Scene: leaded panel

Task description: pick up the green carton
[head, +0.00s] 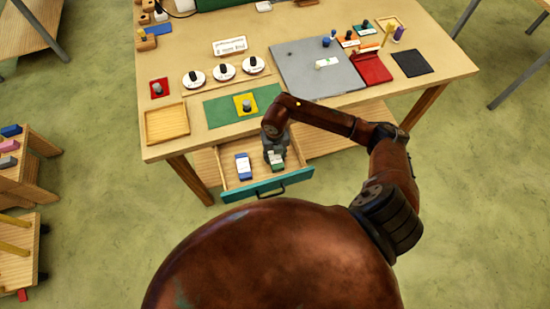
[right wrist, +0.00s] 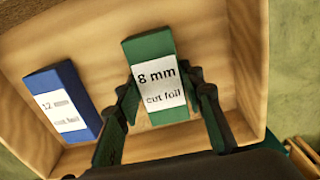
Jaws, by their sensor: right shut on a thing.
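The green carton (right wrist: 155,47) lies in the open drawer, with a white label reading "8 mm cut foil" in the right wrist view. It also shows in the head view (head: 277,167), partly covered by my right gripper. My right gripper (right wrist: 165,105) has a finger at each long side of the carton and is shut on it. In the head view my right gripper (head: 275,153) reaches down into the drawer. I cannot tell whether the carton is lifted off the drawer floor. My left gripper is out of view.
A blue carton (right wrist: 65,103) with a white label lies in the drawer to the left of the green one. The drawer (head: 235,189), with a teal front, stands pulled out below the table (head: 185,119). Its wooden walls surround my gripper closely.

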